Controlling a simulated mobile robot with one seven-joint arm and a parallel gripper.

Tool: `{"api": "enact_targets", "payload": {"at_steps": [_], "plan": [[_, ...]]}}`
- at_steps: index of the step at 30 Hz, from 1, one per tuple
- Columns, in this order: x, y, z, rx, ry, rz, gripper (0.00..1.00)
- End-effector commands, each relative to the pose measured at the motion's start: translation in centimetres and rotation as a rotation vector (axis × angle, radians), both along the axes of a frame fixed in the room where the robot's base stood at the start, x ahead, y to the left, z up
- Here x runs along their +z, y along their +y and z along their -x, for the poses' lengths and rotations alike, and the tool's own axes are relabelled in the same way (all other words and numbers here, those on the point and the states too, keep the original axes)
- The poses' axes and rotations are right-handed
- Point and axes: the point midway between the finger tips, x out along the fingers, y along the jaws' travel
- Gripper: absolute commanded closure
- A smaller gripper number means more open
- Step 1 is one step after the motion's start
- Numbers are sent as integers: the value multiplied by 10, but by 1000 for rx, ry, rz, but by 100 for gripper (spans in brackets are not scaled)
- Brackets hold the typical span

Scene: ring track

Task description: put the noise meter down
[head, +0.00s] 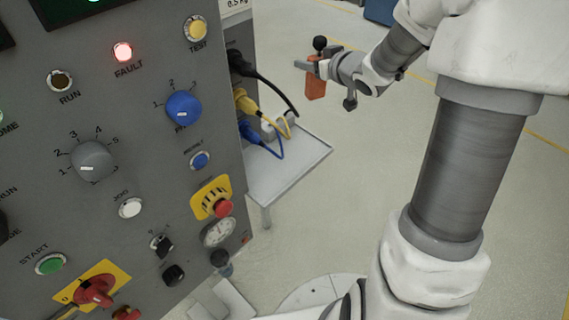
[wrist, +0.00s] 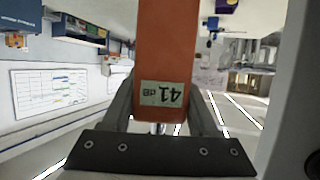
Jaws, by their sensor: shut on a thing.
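The noise meter (head: 315,88) is an orange handheld body with a black ball on top. My gripper (head: 314,67) is shut on it and holds it upright in the air, beyond the small side shelf in the head view. In the wrist view the meter (wrist: 163,45) fills the middle, between the two fingers of my gripper (wrist: 165,108). Its display reads 41 dB and appears upside down there. Nothing is seen under the meter but floor.
A grey control panel (head: 130,225) with knobs, buttons and lamps stands at left; its red FAULT lamp is lit. A low grey shelf (head: 300,165) juts from its side, with black, yellow and blue cables above it. The shelf's front part is bare. Open floor (head: 345,190) lies beyond.

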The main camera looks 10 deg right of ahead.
Motion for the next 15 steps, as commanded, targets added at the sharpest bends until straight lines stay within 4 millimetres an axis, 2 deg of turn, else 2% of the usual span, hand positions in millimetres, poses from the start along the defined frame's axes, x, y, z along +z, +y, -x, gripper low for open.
{"api": "enact_targets", "payload": {"at_steps": [5,12,15], "plan": [[3,-22,15,105,-3,1,100],[-9,-56,59,271,0,-1,100],[-14,-65,73,311,1,-2,100]]}}
